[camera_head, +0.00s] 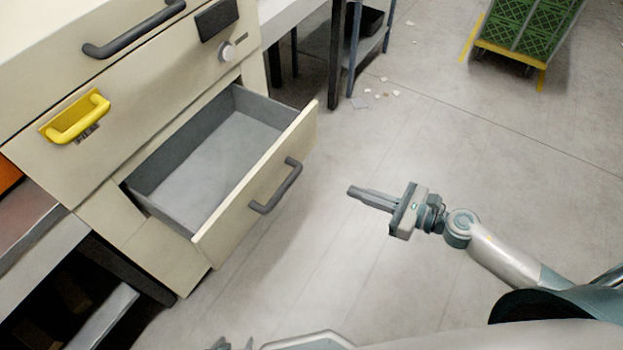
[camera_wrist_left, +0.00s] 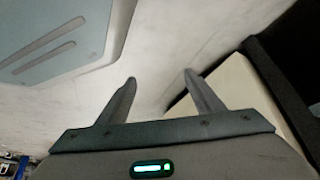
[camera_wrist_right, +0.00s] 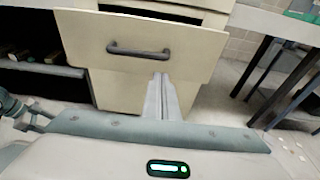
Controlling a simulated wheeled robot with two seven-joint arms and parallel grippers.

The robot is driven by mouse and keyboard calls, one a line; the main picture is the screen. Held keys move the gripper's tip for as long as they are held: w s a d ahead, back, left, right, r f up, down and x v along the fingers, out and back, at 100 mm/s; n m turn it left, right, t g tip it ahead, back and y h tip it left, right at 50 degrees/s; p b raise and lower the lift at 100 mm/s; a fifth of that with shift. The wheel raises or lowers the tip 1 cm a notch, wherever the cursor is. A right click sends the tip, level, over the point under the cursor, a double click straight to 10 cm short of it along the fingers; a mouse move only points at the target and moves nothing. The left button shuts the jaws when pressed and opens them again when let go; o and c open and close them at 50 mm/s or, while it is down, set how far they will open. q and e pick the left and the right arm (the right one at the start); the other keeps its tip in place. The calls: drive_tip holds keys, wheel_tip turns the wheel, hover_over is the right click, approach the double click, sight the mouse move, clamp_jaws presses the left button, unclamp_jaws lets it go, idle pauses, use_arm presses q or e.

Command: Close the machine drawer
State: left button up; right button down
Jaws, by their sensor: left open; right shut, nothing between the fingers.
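The machine drawer (camera_head: 236,216) stands open from the cream cabinet, its grey inside empty. Its dark bar handle (camera_head: 277,187) faces me. In the right wrist view the drawer front (camera_wrist_right: 205,52) and handle (camera_wrist_right: 138,50) are straight ahead. My right gripper (camera_head: 351,190) is shut and empty, to the right of the drawer front and apart from it, fingers pointing toward it. Its fingers also show in the right wrist view (camera_wrist_right: 161,80). My left gripper (camera_head: 230,344) shows only partly at the bottom edge; in the left wrist view (camera_wrist_left: 160,80) its fingers are open and empty.
A dark-legged table (camera_head: 338,45) stands behind. Green crates on a yellow cart (camera_head: 510,55) are far right. The floor between is clear apart from small scraps.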

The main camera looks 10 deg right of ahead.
drive_tip(key=shift+r, duration=0.1)
idle(0.3)
drive_tip(key=p, duration=0.3)
approach(300, 172)
drive_tip(key=p+x, duration=0.1)
drive_tip(key=x, duration=0.3)
drive_tip(key=shift+w+a, duration=0.25)
drive_tip(key=shift+a, duration=0.05)
use_arm(q)
drive_tip(key=shift+s+d+r+t, duration=0.25)
drive_tip(key=shift+s, duration=0.25)
drive_tip(key=shift+s+d+r+t, duration=0.2)
drive_tip(key=shift+s+d+t, duration=0.05)
drive_tip(key=shift+s, duration=0.25)
use_arm(e)
drive_tip(key=shift+w+a+f, duration=0.4)
drive_tip(key=shift+w+a, duration=0.1)
drive_tip(key=shift+a, duration=0.1)
